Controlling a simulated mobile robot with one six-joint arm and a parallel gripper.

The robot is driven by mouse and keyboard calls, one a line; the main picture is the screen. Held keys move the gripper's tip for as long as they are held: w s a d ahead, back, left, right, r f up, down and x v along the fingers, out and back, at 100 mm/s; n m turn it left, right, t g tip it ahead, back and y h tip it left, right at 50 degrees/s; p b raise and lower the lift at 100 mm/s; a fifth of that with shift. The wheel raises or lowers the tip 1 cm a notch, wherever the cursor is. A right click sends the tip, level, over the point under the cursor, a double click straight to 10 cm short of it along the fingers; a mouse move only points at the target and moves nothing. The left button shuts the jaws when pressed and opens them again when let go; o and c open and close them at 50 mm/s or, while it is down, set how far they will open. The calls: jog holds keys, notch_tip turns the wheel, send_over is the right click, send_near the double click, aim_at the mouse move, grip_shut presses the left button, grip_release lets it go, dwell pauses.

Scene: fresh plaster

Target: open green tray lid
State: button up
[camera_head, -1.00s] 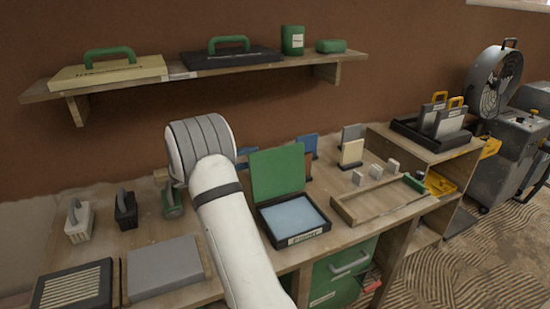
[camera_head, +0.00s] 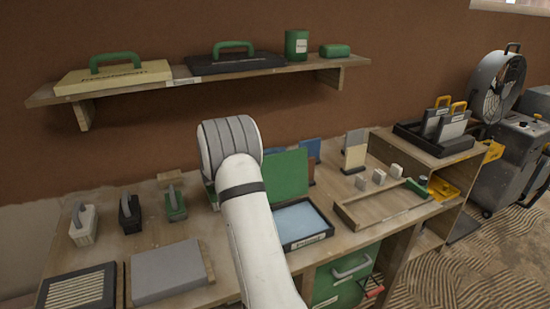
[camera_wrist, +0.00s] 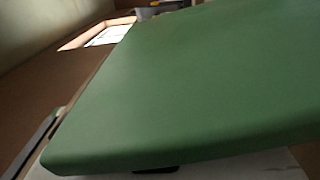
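The green lid (camera_head: 287,173) stands upright, open, at the back edge of the black tray (camera_head: 308,241). The tray's pale blue inside (camera_head: 302,217) is uncovered. My white arm crosses in front of the left part of the lid and tray in the head view. My gripper is hidden behind the arm there. In the wrist view a large flat green panel (camera_wrist: 190,90), seemingly the lid, fills most of the picture very close up. No fingers can be made out clearly, and contact with the lid cannot be told.
A wooden divided tray (camera_head: 385,209) with grey blocks lies right of the black tray. A grey slab (camera_head: 168,271) and several handled tools, including a green one (camera_head: 175,205), are on the left. A shelf (camera_head: 200,78) with handled cases hangs above the bench.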

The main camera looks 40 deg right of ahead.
aim_at(280, 159)
grip_shut()
dwell(0.3)
jog(key=s+b, duration=0.1)
jog(key=b, duration=0.2)
jog(key=shift+s+a, duration=0.2)
jog(key=shift+s, duration=0.2)
jog(key=shift+s+a+r+m+b, duration=0.15)
jog(key=shift+s+r+m+b, duration=0.35)
jog(key=shift+b, duration=0.45)
jog(key=shift+o, duration=0.5)
grip_release()
jog(key=shift+w, duration=0.1)
